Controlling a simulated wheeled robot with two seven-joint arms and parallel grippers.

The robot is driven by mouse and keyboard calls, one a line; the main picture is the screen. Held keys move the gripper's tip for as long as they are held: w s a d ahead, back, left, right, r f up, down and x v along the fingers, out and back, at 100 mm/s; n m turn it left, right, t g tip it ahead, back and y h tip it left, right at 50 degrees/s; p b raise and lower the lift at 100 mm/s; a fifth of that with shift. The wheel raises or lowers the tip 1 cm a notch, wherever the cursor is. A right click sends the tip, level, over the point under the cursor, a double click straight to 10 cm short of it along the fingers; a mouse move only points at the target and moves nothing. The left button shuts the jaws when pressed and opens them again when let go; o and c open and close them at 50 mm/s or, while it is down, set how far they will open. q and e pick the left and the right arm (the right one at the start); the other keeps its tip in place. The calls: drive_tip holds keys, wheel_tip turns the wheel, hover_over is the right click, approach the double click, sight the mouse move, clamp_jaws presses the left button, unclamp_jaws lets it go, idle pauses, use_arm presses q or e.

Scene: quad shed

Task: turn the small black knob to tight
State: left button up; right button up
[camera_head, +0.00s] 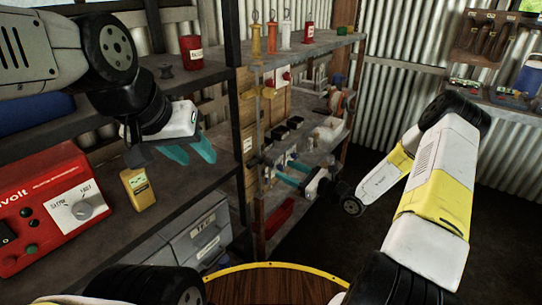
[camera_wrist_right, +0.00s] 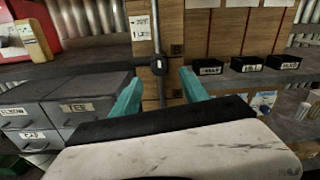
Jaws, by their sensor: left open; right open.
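In the right wrist view, a small black knob (camera_wrist_right: 158,66) with a pale mark sits on a thin upright rod (camera_wrist_right: 157,28). A white card (camera_wrist_right: 140,27) with lettering too small to read is behind it. My right gripper (camera_wrist_right: 160,82) is open, its teal fingers either side of the rod in the picture; I see no contact with the knob. In the head view, my right gripper (camera_head: 292,174) is beside the shelf's upright boards, and the knob is hard to pick out. My left gripper (camera_head: 190,153) is open and empty above the left shelf.
A red machine (camera_head: 50,208) with a grey dial and a yellow meter (camera_head: 138,188) stand on the left shelf. Grey drawers (camera_head: 198,238) are below. Several black labelled boxes (camera_wrist_right: 247,64) line the shelf right of the rod. A round wooden top (camera_head: 270,285) is in front.

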sight(273, 164)
drive_tip(key=x, duration=0.7)
drive_tip(key=shift+w+a, duration=0.2)
drive_tip(key=shift+a, duration=0.1)
clamp_jaws()
